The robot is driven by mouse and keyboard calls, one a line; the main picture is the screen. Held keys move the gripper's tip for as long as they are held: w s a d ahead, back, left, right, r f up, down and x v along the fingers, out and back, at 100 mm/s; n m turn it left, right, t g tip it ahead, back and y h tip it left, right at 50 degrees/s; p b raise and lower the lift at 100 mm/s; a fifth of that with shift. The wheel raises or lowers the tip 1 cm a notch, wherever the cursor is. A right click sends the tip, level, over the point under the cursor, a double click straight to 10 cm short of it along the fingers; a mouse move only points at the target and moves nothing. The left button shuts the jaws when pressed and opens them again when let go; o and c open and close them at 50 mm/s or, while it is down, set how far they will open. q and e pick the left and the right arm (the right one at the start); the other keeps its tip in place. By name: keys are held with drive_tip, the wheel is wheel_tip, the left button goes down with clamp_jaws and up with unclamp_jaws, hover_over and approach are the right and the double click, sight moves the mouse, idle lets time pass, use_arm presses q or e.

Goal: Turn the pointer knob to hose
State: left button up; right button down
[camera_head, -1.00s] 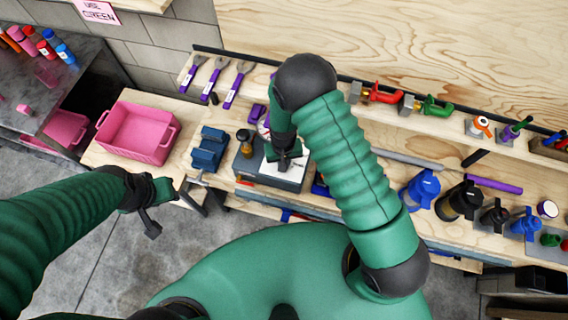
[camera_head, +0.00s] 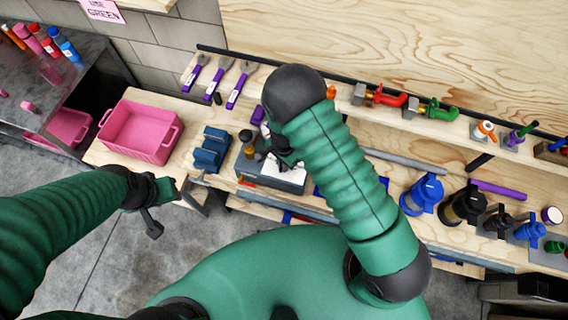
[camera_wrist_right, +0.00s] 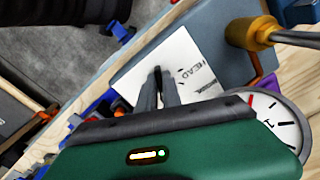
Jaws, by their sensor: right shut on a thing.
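The pointer knob (camera_wrist_right: 157,80) is a thin dark piece on a white plate (camera_wrist_right: 185,55) lettered "HEAD"; other lettering is partly covered. The plate sits on a grey box (camera_head: 285,180) on the bench in the head view. My right gripper (camera_head: 276,163) is over this plate. In the right wrist view its two fingers (camera_wrist_right: 158,88) are close together, shut on the knob. They hide much of it, so its exact pointing direction is unclear. My left gripper (camera_head: 152,210) hangs away from the bench at left, empty; its finger gap is unclear.
A brass fitting (camera_wrist_right: 250,32) and a white-faced gauge (camera_wrist_right: 275,120) stand close to the plate. A blue vise (camera_head: 212,150) and a pink bin (camera_head: 140,130) are to the left. Blue and black filter housings (camera_head: 425,192) stand at right.

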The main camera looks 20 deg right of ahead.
drive_tip(key=shift+w+r+m, duration=0.15)
drive_tip(key=shift+w+m, duration=0.2)
drive_tip(key=shift+m, duration=0.85)
drive_tip(key=c, duration=1.5)
unclamp_jaws()
drive_tip(key=shift+s, duration=0.2)
